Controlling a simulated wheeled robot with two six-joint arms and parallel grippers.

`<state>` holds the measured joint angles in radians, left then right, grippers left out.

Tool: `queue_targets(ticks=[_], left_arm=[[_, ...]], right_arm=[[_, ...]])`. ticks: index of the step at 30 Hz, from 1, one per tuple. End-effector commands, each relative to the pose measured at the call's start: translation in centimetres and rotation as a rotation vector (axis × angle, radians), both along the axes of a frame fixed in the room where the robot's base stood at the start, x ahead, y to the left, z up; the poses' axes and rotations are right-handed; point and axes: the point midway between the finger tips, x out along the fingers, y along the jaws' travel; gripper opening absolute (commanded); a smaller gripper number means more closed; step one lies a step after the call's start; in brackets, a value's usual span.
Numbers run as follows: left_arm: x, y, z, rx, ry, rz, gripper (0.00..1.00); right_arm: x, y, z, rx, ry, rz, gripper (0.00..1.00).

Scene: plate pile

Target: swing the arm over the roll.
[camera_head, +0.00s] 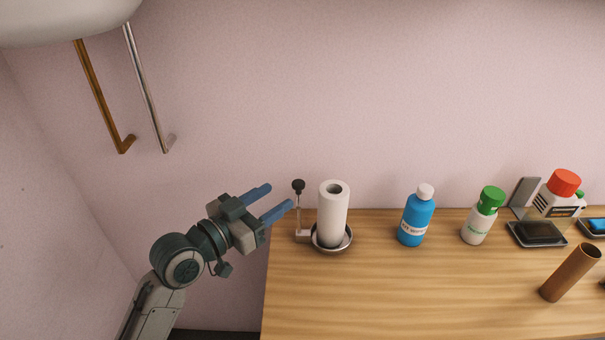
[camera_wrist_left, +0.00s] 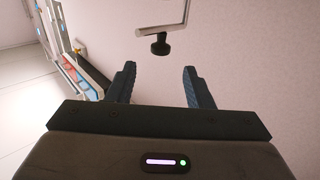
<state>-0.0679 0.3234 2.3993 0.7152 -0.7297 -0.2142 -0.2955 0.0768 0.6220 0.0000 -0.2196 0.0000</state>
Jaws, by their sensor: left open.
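The white paper roll (camera_head: 332,212) stands upright in a round metal dish (camera_head: 341,246) at the table's left end. Just left of the roll is the holder's thin upright arm (camera_head: 298,212), with a black knob (camera_head: 298,186) on top; the arm is beside the roll, not over it. My left gripper (camera_head: 279,196) is open and empty, its blue fingers pointing right, close to the knob. In the left wrist view the knob (camera_wrist_left: 160,44) lies ahead of the fingertips (camera_wrist_left: 158,75), between their lines, with a visible gap. My right gripper is not in view.
On the wooden table (camera_head: 370,300) are a blue bottle (camera_head: 416,216), a green-capped bottle (camera_head: 483,216), a red-capped container (camera_head: 558,196), a dark tray (camera_head: 537,234) and a brown cylinder (camera_head: 570,272). Two rods (camera_head: 148,90) hang at upper left. The table's front left is clear.

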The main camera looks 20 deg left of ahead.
Motion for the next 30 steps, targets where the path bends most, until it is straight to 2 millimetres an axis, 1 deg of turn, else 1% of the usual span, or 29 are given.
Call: queue_targets(ticks=[3, 6, 11, 15, 18, 22, 30], left_arm=[[1.3, -0.8, 0.3, -0.006, -0.001, -0.002, 0.47], [2.6, -1.4, 0.3, -0.006, -0.001, 0.000, 0.47], [4.7, -2.7, 0.4, -0.007, 0.000, -0.001, 0.47], [6.4, -3.6, 0.4, -0.005, 0.001, -0.003, 0.47], [7.4, -4.1, 0.3, -0.004, 0.000, -0.002, 0.47], [8.1, -4.5, 0.1, -0.001, 0.000, -0.002, 0.47], [8.2, -4.6, 0.1, 0.000, 0.000, -0.002, 0.47]], right_arm=[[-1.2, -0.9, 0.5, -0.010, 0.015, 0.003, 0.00], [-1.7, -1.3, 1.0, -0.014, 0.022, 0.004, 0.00], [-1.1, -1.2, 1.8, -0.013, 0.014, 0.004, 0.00], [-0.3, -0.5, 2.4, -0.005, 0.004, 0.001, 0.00], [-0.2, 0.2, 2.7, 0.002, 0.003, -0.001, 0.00], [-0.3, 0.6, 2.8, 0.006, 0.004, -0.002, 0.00], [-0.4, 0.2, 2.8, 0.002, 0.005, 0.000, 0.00]])
